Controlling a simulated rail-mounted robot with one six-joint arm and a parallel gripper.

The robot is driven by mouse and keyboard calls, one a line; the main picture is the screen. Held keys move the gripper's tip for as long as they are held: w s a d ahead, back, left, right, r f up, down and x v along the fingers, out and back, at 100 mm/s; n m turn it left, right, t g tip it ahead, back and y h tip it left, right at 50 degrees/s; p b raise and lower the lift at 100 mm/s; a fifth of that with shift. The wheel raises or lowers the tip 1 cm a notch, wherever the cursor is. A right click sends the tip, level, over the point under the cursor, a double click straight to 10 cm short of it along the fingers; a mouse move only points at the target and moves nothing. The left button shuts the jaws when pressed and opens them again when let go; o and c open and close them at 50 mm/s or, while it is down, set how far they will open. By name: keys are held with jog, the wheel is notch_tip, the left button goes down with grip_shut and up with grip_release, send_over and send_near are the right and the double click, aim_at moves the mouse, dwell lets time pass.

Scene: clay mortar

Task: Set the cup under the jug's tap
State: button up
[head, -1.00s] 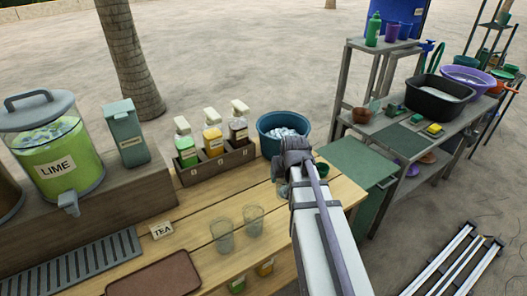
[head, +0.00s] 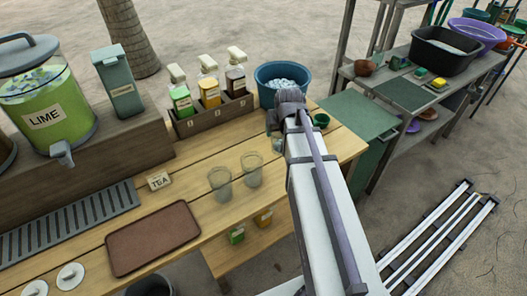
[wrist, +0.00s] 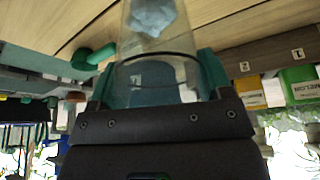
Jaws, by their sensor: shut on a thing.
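The lime jug (head: 50,112) is a clear dispenser of green liquid on a raised wooden ledge at the left in the head view. Its grey tap (head: 62,153) points down at the ledge's front. My gripper (head: 273,122) is over the counter's far right part, just in front of the blue tub, well right of the tap. In the wrist view my gripper (wrist: 158,88) is shut on a clear cup (wrist: 125,45), between teal fingers. A blue-grey lump shows in or through the cup; I cannot tell which. The cup is mostly hidden by my arm in the head view.
Two clear cups (head: 219,184) stand mid-counter, beside a TEA sign (head: 159,181). A slotted drip grate (head: 70,222) lies before the ledge, with a brown tray (head: 152,237) nearer. A bottle rack (head: 214,116) and blue tub (head: 262,92) stand behind.

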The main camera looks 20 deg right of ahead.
notch_tip(320, 180, down, 7)
jog(key=b, duration=0.4)
jog(key=shift+r+b, duration=0.15)
jog(key=shift+b, duration=0.25)
jog(key=shift+r, duration=0.25)
jog(key=shift+f, duration=0.15)
jog(key=o, duration=0.5)
jog(key=shift+f, duration=0.1)
jog(key=o, duration=0.5)
jog(key=shift+c, duration=0.2)
